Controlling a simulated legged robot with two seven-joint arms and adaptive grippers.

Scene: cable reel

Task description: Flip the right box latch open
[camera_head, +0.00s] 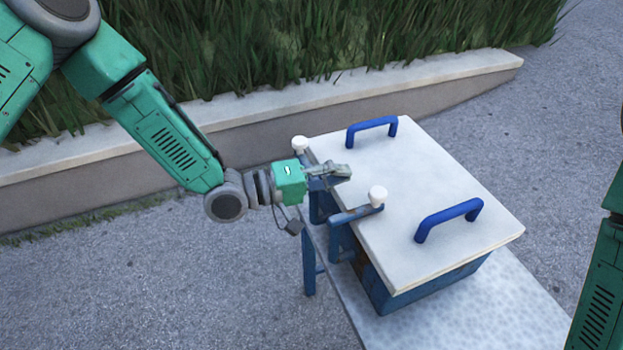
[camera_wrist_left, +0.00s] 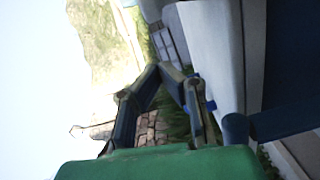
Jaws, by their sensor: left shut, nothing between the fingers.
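A blue box (camera_head: 408,292) with a white lid (camera_head: 440,175) has two blue latches with white knobs along its left side. The right latch (camera_head: 341,235) has its blue arm over the lid edge and its white knob (camera_head: 377,194) above the lid. The other latch's white knob (camera_head: 300,143) is farther back. My left gripper (camera_head: 341,172) is shut and empty, over the lid edge between the knobs. In the left wrist view its fingers (camera_wrist_left: 172,76) show beside the pale lid (camera_wrist_left: 215,45); a blue bar (camera_wrist_left: 270,122) lies to the right. My right gripper is out of view.
Two blue handles, one far (camera_head: 371,128) and one near (camera_head: 447,216), stand up from the lid. The box sits on a pale table (camera_head: 490,312). A low wall (camera_head: 265,119) with grass (camera_head: 280,45) runs behind. My right arm shows at the right edge.

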